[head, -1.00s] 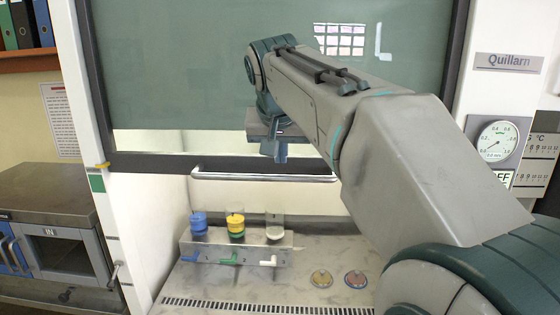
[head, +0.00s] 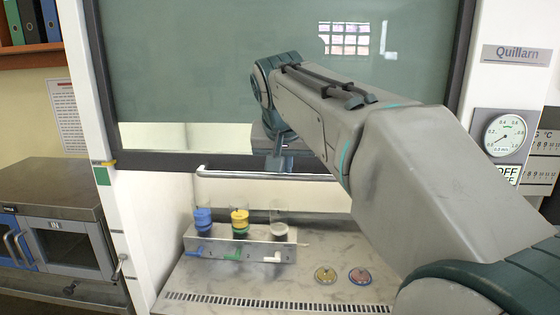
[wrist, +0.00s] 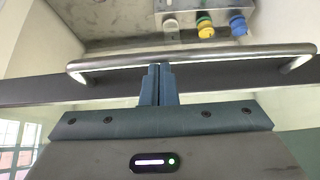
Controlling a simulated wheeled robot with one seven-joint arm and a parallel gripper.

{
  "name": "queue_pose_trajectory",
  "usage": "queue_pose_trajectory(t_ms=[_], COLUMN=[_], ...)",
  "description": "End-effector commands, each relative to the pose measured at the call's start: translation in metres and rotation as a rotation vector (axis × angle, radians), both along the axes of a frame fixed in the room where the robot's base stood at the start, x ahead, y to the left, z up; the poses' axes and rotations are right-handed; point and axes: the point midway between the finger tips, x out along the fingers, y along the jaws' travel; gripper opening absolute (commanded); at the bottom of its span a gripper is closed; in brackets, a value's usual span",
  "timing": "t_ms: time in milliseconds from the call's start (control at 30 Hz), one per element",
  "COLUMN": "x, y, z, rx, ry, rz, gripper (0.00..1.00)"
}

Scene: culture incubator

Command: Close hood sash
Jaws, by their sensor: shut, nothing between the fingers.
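The hood sash (head: 290,85) is a large greenish glass panel in a dark frame, partly raised with an open gap below it. Its silver handle bar (head: 265,175) runs along the lower edge and also shows in the wrist view (wrist: 215,54). My gripper (head: 278,168) is at the handle, near the middle of its length. In the wrist view its two blue fingers (wrist: 158,72) are shut together with nothing between them, their tips overlapping the bar. I cannot tell for sure whether they touch it.
Inside the hood, a metal rack (head: 240,243) holds containers with blue, yellow and white parts. A grey cabinet (head: 75,245) stands left.

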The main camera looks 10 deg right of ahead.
Motion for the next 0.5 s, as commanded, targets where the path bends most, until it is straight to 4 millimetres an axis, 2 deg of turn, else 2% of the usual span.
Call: queue_pose_trajectory(t_ms=[33,500], x=[0.0,0.0], y=[0.0,0.0], z=[-0.02,-0.135], rx=[0.0,0.001], ry=[0.007,0.007], rz=[0.0,-0.001], gripper=[0.0,0.0])
